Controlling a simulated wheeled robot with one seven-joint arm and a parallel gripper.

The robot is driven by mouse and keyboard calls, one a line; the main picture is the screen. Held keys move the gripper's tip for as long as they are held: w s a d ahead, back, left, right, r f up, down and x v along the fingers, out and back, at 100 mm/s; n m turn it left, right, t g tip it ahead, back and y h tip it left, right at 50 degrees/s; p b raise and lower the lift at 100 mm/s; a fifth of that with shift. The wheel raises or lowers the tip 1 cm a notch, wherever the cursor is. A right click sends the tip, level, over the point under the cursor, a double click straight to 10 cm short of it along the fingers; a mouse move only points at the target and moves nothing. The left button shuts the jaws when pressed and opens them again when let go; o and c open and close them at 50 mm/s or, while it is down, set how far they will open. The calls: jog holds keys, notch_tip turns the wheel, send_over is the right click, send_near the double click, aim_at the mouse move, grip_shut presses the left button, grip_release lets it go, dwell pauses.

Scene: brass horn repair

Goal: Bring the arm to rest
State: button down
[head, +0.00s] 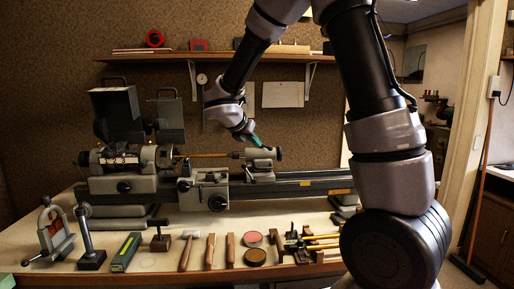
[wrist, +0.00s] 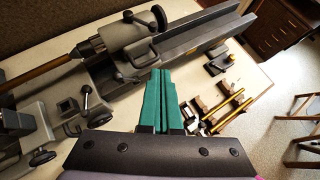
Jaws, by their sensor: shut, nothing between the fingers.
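My gripper (head: 257,141) has green fingers and hangs at the end of my arm, just above the right part of the lathe, by the tailstock (head: 262,158). In the wrist view my gripper (wrist: 159,72) is shut and its fingers lie side by side with nothing held. The fingers point toward the lathe bed and the bench top beside it. My arm reaches in from the right of the head view, raised and bent.
The lathe (head: 330,182) runs along the bench (head: 160,262), with a brass rod (wrist: 40,76) in it. Hammers, a vise (head: 54,238), round tins (head: 255,257) and brass pieces (wrist: 222,110) lie along the front. A shelf (head: 180,56) hangs behind.

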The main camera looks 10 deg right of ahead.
jog(key=s+d+r+m+g+y, duration=0.2)
jog(key=s+d+r+m, duration=0.15)
jog(key=s+m, duration=0.45)
jog(key=s+d+r+m+g+y, duration=0.1)
jog(key=s+d+r+m, duration=0.1)
jog(key=s+d+m, duration=0.4)
jog(key=s+a+r+m+t+y, duration=0.1)
jog(key=s+a+r+m+y, duration=0.1)
jog(key=s+m, duration=0.5)
jog(key=s+a+r+m+t+y, duration=0.1)
jog(key=s+a+r+m+y, duration=0.1)
jog(key=s+m, duration=0.4)
jog(key=r+m+y, duration=0.1)
jog(key=m+y, duration=0.1)
jog(key=m, duration=0.2)
jog(key=shift+s, duration=0.35)
